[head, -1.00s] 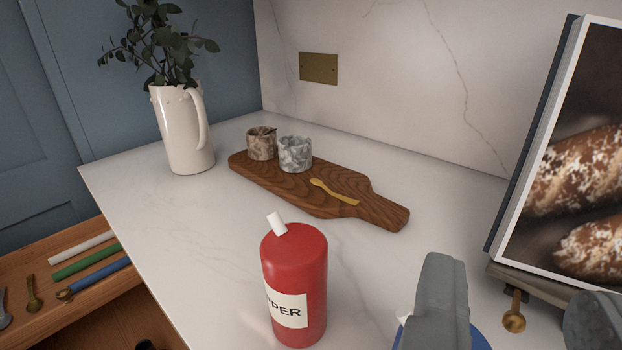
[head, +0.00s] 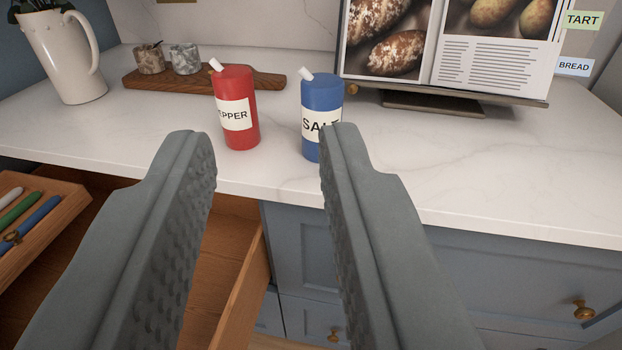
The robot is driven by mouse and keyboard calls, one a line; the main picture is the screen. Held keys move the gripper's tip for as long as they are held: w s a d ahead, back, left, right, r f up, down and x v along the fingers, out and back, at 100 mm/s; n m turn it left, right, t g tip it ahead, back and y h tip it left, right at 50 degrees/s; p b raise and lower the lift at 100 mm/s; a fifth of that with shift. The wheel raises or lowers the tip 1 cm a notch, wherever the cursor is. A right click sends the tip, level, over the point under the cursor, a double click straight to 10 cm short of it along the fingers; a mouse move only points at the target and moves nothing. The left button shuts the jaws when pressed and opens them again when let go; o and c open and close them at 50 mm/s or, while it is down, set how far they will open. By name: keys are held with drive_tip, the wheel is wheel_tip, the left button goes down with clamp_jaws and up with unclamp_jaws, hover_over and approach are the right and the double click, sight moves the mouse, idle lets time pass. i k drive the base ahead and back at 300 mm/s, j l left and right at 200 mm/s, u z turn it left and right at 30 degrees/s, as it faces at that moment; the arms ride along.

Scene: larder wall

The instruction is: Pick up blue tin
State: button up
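The blue tin (head: 322,93) stands upright on the white counter, with a white spout and a label reading SALT. The right finger's tip overlaps the lower part of its label in the picture. A red tin (head: 237,108) labelled PEPPER, partly read as "PPER", stands to its left. My gripper (head: 267,145) is open and empty, its fingers spread wide in front of the counter. The red tin shows between the two fingertips; the blue tin lies beyond the right fingertip. Neither tin is held.
A wooden board (head: 264,82) with two stone pots lies behind the tins. A white jug (head: 65,58) stands at the left and a cookbook on a stand (head: 450,102) behind right. An open drawer (head: 240,300) juts out below. The counter's right side is clear.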

sight(321, 93)
drive_tip(key=k+j, duration=0.15)
drive_tip(key=k, duration=0.25)
drive_tip(key=k+j+z, duration=0.15)
drive_tip(key=j, duration=0.25)
drive_tip(key=k+j+z, duration=0.1)
drive_tip(key=j, duration=0.3)
drive_tip(key=k+j+z, duration=0.15)
drive_tip(key=j, duration=0.25)
drive_tip(key=k+j+z, duration=0.15)
drive_tip(key=k+j, duration=0.1)
drive_tip(key=j, duration=0.1)
